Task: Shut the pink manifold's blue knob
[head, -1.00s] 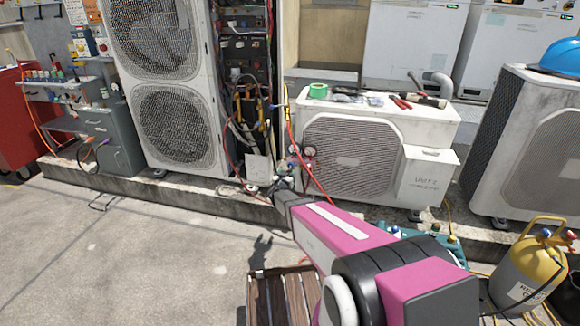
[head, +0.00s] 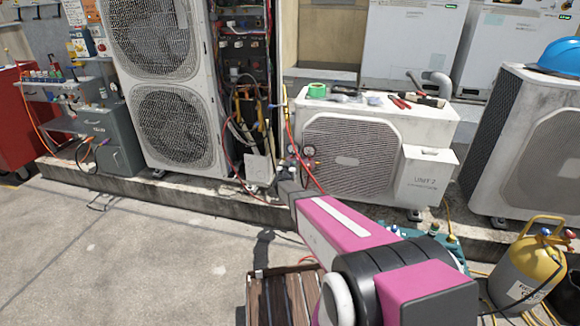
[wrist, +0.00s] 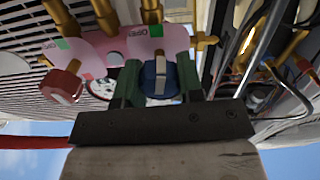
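The pink manifold (wrist: 112,48) spans the upper part of the wrist view, with brass hose fittings along it and a small round gauge partly hidden. Its blue knob (wrist: 160,78) sits between the green fingers of my gripper (wrist: 160,84). The fingers touch its two sides, with no clear gap visible. Its red knob (wrist: 60,86) is to the left, apart from the fingers. In the head view my gripper (head: 287,174) is small and dark at the end of my pink arm, by the gauges (head: 308,156); the knobs are too small to make out there.
A condenser (head: 350,155) with tools on top stands right behind my gripper. A tall two-fan unit (head: 175,125) with open wiring is to its left. Red and yellow hoses hang close by. A wooden pallet (head: 284,302) lies in front; a yellow-topped cylinder (head: 530,265) stands at right.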

